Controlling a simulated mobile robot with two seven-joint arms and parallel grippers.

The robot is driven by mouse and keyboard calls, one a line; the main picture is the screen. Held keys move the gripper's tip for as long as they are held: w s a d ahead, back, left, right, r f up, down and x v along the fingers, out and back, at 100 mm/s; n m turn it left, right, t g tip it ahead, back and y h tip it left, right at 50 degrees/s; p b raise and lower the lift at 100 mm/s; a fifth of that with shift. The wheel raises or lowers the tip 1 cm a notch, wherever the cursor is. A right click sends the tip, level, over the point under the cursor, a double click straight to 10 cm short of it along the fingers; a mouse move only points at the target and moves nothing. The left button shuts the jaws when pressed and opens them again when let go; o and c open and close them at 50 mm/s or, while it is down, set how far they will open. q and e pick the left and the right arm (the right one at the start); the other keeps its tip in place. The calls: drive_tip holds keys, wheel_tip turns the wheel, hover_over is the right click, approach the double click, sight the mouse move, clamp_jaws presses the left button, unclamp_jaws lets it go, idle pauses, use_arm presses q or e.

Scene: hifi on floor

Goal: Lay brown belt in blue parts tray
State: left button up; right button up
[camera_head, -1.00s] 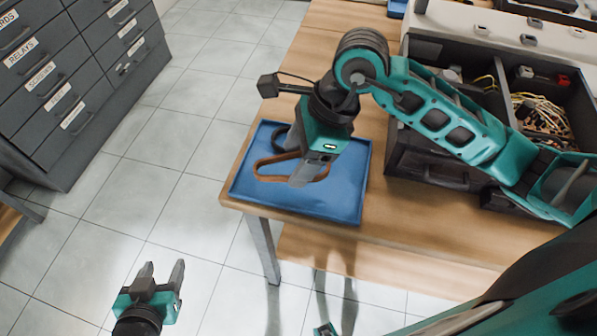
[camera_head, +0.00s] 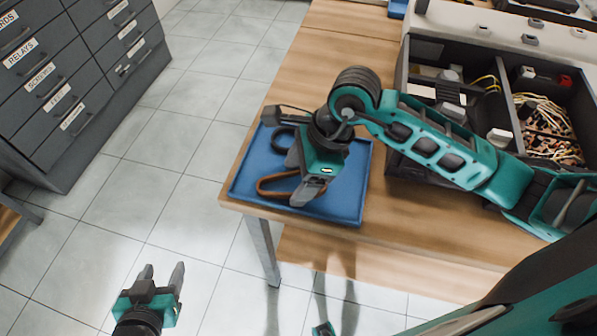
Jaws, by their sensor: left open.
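The brown belt (camera_head: 266,190) lies as a loop in the front left part of the blue parts tray (camera_head: 346,208), on the table's front left corner. Its right part is hidden by my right gripper (camera_head: 299,174). That gripper points down low over the tray, its fingers apart, one beside the belt. I cannot tell whether a finger touches the belt. My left gripper (camera_head: 163,274) is open and empty over the floor at the lower left, far from the tray.
A black loop (camera_head: 279,139) lies in the tray behind the belt. A dark case (camera_head: 396,160) with wires and parts stands right of the tray. Grey labelled drawers (camera_head: 60,90) stand at left. The floor between is clear.

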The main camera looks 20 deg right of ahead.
drive_tip(key=shift+r, duration=0.1)
drive_tip(key=shift+r, duration=0.25)
drive_tip(key=p+v, duration=0.1)
drive_tip(key=v, duration=1)
drive_tip(key=shift+d+r, duration=0.2)
drive_tip(key=shift+r, duration=0.05)
drive_tip(key=shift+s, duration=0.1)
